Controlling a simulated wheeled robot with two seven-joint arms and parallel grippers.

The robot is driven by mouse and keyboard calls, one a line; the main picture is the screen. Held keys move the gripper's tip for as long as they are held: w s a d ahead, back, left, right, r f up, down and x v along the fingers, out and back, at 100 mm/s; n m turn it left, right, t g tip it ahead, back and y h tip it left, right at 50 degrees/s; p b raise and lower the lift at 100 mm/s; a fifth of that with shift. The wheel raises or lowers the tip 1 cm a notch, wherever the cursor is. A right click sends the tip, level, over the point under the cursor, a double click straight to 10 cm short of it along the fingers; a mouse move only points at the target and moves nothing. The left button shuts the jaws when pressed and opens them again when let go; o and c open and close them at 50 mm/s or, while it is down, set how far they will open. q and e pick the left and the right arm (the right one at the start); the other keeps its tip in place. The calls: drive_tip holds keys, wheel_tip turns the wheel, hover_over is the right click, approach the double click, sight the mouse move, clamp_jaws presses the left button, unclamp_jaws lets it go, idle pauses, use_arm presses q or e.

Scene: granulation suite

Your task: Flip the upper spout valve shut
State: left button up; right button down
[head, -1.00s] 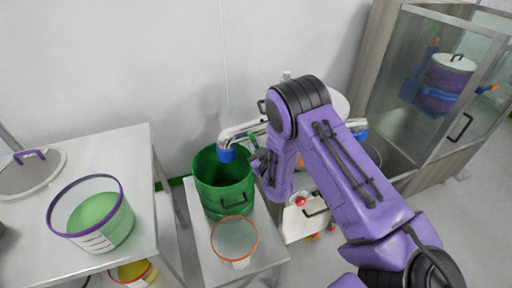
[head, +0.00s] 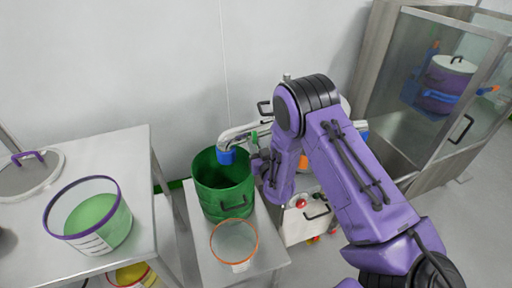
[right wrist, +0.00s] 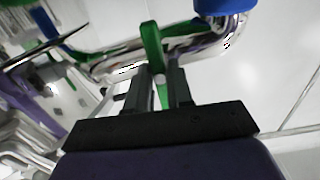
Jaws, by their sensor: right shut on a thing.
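The upper spout is a shiny metal pipe (head: 236,133) with a blue end (head: 227,156) over a green bucket. A green valve handle (head: 254,138) shows beside the pipe, partly hidden by my right arm. In the right wrist view the green handle (right wrist: 151,42) stands up between the fingers, in front of the metal pipe (right wrist: 215,48). My right gripper (head: 261,163) is shut on this handle; its fingers also show in the right wrist view (right wrist: 163,78). My left gripper is not in view.
The green bucket (head: 211,186) and a clear orange-rimmed tub (head: 234,262) stand on a low bench. A purple-rimmed tub (head: 72,236) and a lid (head: 30,176) are on the left table. A glass-fronted cabinet (head: 405,116) stands right. My forearm hides much of the machine behind it.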

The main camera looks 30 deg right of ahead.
drive_tip(key=c, duration=1)
unclamp_jaws()
drive_tip(key=b+v, duration=0.2)
drive_tip(key=v, duration=0.8)
drive_tip(key=shift+s+b, duration=0.3)
drive_tip(key=shift+b, duration=0.1)
